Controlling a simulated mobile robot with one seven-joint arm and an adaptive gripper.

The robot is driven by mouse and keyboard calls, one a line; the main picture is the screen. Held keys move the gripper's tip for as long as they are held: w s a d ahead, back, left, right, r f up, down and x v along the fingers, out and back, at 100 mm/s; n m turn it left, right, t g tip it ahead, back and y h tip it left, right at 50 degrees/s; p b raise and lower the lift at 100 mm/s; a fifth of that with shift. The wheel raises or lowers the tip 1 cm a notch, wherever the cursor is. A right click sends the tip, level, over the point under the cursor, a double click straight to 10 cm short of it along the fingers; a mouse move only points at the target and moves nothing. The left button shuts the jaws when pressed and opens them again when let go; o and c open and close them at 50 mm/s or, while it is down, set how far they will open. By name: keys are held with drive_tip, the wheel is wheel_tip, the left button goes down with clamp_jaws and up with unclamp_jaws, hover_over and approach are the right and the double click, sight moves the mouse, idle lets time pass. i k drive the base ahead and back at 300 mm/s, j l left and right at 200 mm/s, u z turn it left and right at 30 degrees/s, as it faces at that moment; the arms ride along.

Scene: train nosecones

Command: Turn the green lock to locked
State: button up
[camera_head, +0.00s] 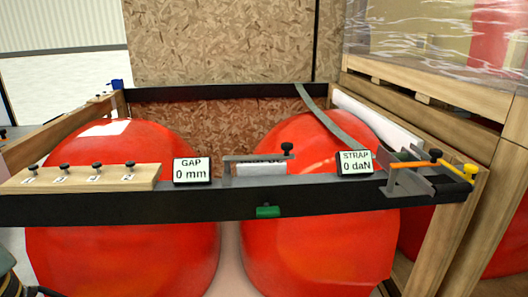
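Any lock marking is too small to read. My gripper is not in view. Only a dark piece at the bottom left corner shows, which may be part of my arm, well apart from the lock.
Red nosecones (120,250) (315,250) bulge below the bar. On the bar stand a wooden peg board (80,178), a GAP sign (191,171) reading 0 mm, a black-knobbed bracket (258,168), a STRAP sign (355,162) reading 0 daN, and an orange-handled ratchet (410,165).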

sight(266, 211)
drive_tip(key=j+u, duration=0.8)
drive_tip(key=l, duration=0.1)
